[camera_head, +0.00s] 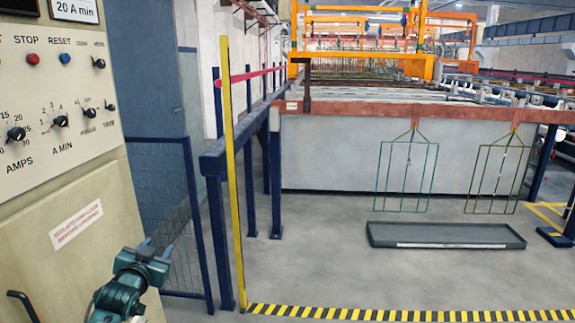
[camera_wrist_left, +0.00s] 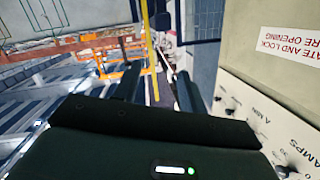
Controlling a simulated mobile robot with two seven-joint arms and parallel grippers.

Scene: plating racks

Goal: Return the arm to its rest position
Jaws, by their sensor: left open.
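My left gripper (camera_head: 158,248) is at the lower left of the head view, in front of the lower part of the control cabinet (camera_head: 40,180). Its fingers point up and away from me. In the left wrist view the two dark fingers of the left gripper (camera_wrist_left: 157,86) stand apart with nothing between them. The gripper is open and empty, and it appears clear of the cabinet's knobs. My right gripper is not in view.
A dark blue mesh fence (camera_head: 170,215) and a yellow post (camera_head: 232,180) stand beyond the gripper. Wire racks (camera_head: 408,175) hang from the tank line above a grey tray (camera_head: 445,235).

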